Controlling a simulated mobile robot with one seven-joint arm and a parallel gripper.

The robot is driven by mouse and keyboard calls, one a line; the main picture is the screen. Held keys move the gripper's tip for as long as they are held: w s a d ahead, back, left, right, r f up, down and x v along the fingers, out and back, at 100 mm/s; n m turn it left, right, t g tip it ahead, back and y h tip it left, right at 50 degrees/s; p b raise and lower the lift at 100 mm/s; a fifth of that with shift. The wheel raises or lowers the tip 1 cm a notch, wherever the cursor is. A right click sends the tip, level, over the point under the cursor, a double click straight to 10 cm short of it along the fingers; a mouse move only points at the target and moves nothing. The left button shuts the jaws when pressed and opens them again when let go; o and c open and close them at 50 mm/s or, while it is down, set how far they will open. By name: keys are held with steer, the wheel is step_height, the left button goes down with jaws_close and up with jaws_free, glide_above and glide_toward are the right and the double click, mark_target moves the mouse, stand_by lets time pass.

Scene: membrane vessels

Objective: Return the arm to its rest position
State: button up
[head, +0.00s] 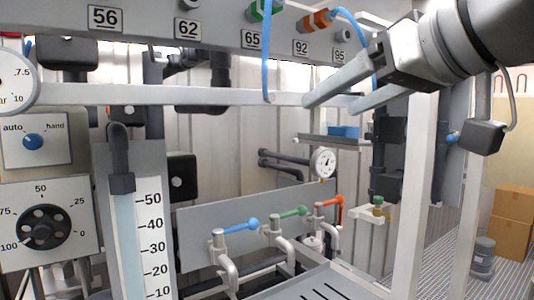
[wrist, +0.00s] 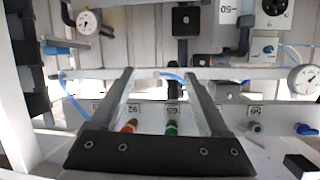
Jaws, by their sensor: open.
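My gripper (head: 326,103) reaches in from the upper right in the head view. Its two grey fingers are spread apart with nothing between them. They point left, just in front of the white horizontal rail (head: 190,97) and below the numbered panel (head: 170,22). In the wrist view my gripper (wrist: 160,75) also shows open, its fingers pointing at the rail. Orange and green fittings and the labels 92 and 65 show between the fingers there. I cannot tell whether a finger touches the rail.
Blue tubes (head: 266,60) hang from the panel close to my gripper. A white upright post (head: 412,190) stands below my arm. Valves with blue, green and orange levers (head: 240,225) sit lower down. Cardboard boxes (head: 511,222) and a grey canister (head: 483,257) stand on the right.

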steer(key=s+d+f+m+g+h, duration=0.1)
steer(key=s+f+g+h, duration=0.1)
steer(key=f, duration=1)
steer(key=s+d+f+m+g+h, duration=0.1)
steer(key=s+d+f+g+h, duration=0.1)
steer(key=f, duration=1.1)
steer(key=s+d+f+m+g+h, duration=0.1)
steer(key=s+f+m+g+h, duration=0.1)
steer(key=f, duration=1.1)
steer(key=shift+s+d+g+h, duration=0.25)
steer(key=shift+s+g, duration=0.25)
steer(key=shift+s, duration=0.75)
